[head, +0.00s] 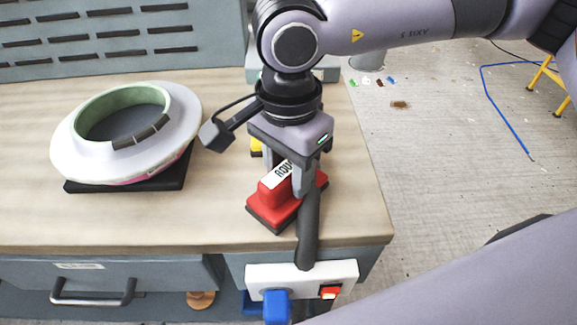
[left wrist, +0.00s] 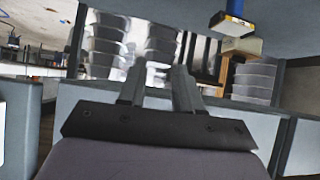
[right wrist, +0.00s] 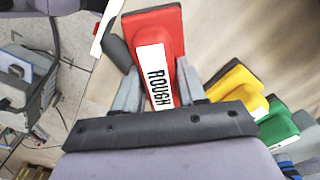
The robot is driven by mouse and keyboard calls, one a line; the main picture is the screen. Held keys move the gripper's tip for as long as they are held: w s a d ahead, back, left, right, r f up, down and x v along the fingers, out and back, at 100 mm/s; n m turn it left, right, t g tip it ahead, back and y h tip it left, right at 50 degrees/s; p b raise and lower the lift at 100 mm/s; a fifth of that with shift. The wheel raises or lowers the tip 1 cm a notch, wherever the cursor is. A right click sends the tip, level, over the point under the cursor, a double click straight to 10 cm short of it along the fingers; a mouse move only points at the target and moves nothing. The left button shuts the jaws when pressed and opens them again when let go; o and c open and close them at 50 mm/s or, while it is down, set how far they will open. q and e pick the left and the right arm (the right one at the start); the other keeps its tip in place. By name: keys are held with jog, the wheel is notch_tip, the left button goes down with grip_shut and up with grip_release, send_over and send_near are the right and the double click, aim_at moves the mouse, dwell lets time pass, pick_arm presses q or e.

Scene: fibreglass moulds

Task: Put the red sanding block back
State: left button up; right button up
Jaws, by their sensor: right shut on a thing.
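The red sanding block (head: 264,199) has a dark base and a white label reading ROUGH in the right wrist view (right wrist: 172,35). My right gripper (head: 287,185) is shut on it, one finger on each side. The block is at or just above the wooden bench top (head: 220,225), near its front right; I cannot tell if it touches. A yellow block (right wrist: 236,88) and a green block (right wrist: 277,128) stand in a row beside it in the right wrist view. My left gripper (left wrist: 160,82) is empty, its fingers apart, away from the bench top.
A white ring-shaped mould (head: 70,150) with a green inside lies on a black mat (head: 125,186) at left. A dark tube (head: 308,235) passes close to the block. A white socket strip (head: 343,272) is on the front edge. Bare bench lies between mould and block.

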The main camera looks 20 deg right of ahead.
aim_at(288, 166)
jog(key=shift+f, duration=0.3)
jog(key=o, duration=1)
jog(key=shift+r, duration=0.15)
jog(key=shift+r, duration=0.1)
notch_tip(288, 166, up, 12)
jog(key=shift+r+p, duration=0.1)
jog(key=shift+p, duration=0.3)
